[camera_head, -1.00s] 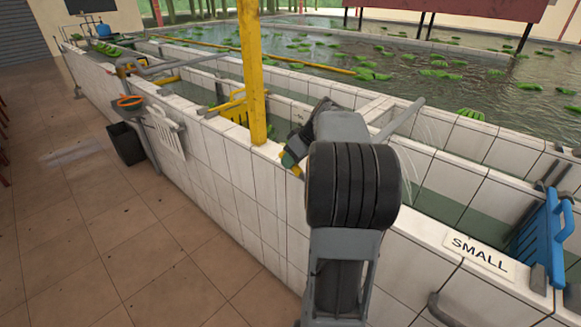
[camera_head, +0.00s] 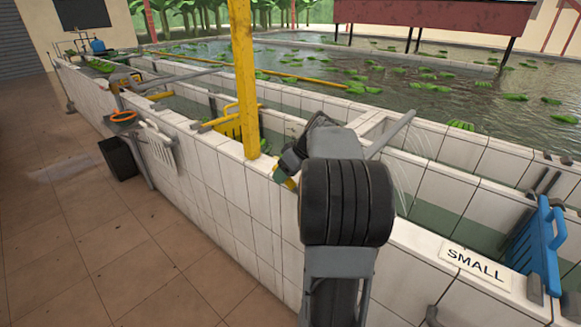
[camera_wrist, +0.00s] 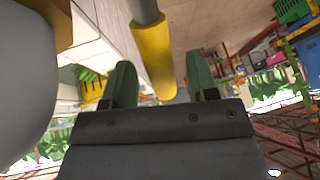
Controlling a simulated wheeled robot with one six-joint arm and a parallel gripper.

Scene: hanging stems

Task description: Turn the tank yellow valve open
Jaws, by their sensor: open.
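In the wrist view, a yellow cylindrical sleeve on a grey bar (camera_wrist: 153,55), seemingly the yellow valve handle, runs down between my gripper's green fingers. My gripper (camera_wrist: 162,72) is open, one finger on each side of it. I cannot tell whether either finger touches it. In the head view, my gripper (camera_head: 280,172) is at the white tiled tank wall, just right of the yellow post. A small yellow piece (camera_head: 291,184) shows beside the fingers. My arm hides the rest of the valve.
The yellow post (camera_head: 245,80) stands on the tank wall (camera_head: 235,190) close to my gripper. A blue gate (camera_head: 540,245) and a SMALL sign (camera_head: 475,262) are at right. A black bin (camera_head: 118,158) stands at left. The tiled floor (camera_head: 100,250) is clear.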

